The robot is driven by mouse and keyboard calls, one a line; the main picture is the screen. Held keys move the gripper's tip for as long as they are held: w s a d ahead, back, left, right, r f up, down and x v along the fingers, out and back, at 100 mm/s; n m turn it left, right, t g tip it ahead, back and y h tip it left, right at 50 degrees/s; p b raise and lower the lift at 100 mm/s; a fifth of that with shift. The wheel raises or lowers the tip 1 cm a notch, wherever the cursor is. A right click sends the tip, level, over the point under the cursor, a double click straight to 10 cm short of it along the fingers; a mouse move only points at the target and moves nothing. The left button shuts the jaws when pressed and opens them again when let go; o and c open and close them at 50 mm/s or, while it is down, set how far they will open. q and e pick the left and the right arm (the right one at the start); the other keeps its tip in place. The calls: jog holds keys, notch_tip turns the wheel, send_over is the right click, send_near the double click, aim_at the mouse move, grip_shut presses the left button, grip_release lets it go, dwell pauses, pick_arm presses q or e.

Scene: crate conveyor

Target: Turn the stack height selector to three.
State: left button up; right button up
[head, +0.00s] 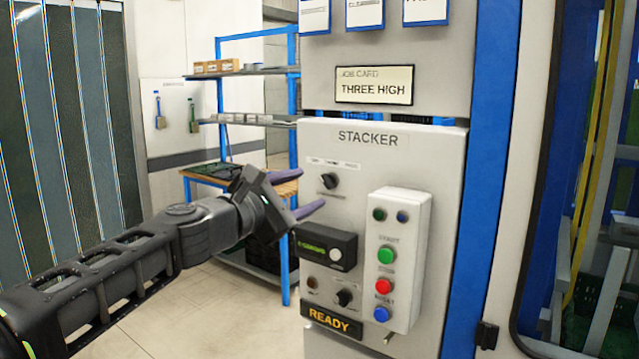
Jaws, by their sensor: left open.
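The grey STACKER panel (390,165) stands in the middle right of the head view. A black selector knob (329,181) sits at its upper left, and a second black knob (344,297) sits near its lower left. Their small labels are too blurred to read, so I cannot tell which knob sets stack height or where either points. A card above reads THREE HIGH (374,86). My left gripper (306,200) is open and empty, just left of and below the upper knob in the picture, apparently apart from it. My right gripper is not in view.
A button box (398,215) with green, red and blue buttons projects from the panel's right side. A small black display (326,247) and a READY sign (332,320) are below the gripper. A blue-framed shelf (221,95) stands behind. Open floor lies left.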

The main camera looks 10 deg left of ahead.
aim_at(324, 183)
pick_arm(q)
jog(key=p+x, duration=0.1)
jog(key=x, duration=0.4)
jog(key=shift+w, duration=0.25)
grip_shut()
dwell(0.4)
